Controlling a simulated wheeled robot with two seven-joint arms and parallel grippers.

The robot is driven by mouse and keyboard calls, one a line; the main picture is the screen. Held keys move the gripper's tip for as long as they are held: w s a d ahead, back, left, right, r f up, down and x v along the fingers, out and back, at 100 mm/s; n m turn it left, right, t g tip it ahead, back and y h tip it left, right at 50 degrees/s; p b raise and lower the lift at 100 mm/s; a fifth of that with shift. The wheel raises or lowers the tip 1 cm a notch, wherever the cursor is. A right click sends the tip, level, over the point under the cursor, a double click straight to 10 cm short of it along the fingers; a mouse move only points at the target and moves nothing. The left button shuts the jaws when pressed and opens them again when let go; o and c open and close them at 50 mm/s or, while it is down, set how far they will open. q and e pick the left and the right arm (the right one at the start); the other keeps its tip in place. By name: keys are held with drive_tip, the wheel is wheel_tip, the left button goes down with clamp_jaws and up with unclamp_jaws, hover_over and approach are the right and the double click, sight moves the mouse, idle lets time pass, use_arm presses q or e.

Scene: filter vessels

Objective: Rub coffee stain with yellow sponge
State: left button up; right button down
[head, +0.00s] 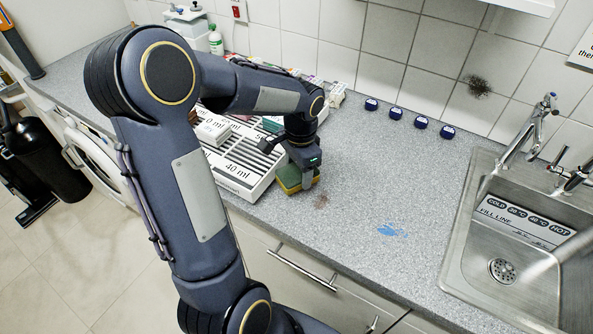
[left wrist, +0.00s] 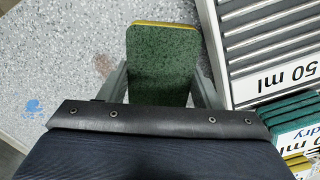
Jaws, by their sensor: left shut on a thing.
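My left gripper (head: 303,177) is shut on a sponge (head: 288,180) with a green face and a yellow layer. The sponge is at the counter surface or just above it; I cannot tell if it touches. In the left wrist view the sponge (left wrist: 162,60) sits between the two fingers, green side showing, with a thin yellow edge. A faint brown coffee stain (head: 321,201) lies on the grey counter just right of the sponge. The stain also shows in the left wrist view (left wrist: 104,65), left of the sponge and uncovered. My right gripper is not in view.
A blue stain (head: 390,231) lies further right on the counter (head: 360,180). A white rack with dark stripes and ml labels (head: 233,182) stands close left of the sponge. Several blue-capped items (head: 396,113) line the wall. A steel sink (head: 470,240) is at the right.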

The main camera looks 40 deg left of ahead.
sight(298, 171)
use_arm(q)
drive_tip(key=shift+d+r+p, duration=0.1)
drive_tip(key=shift+r+p, duration=0.2)
drive_tip(key=shift+r, duration=0.4)
drive_tip(key=shift+a+r+p, duration=0.2)
drive_tip(key=shift+r+p, duration=0.45)
drive_tip(key=shift+r, duration=0.05)
drive_tip(key=shift+d+r+p, duration=0.1)
drive_tip(key=shift+r+p, duration=0.5)
drive_tip(key=shift+r, duration=0.15)
drive_tip(key=shift+r+p, duration=0.4)
drive_tip(key=shift+r, duration=0.15)
drive_tip(key=shift+f, duration=0.1)
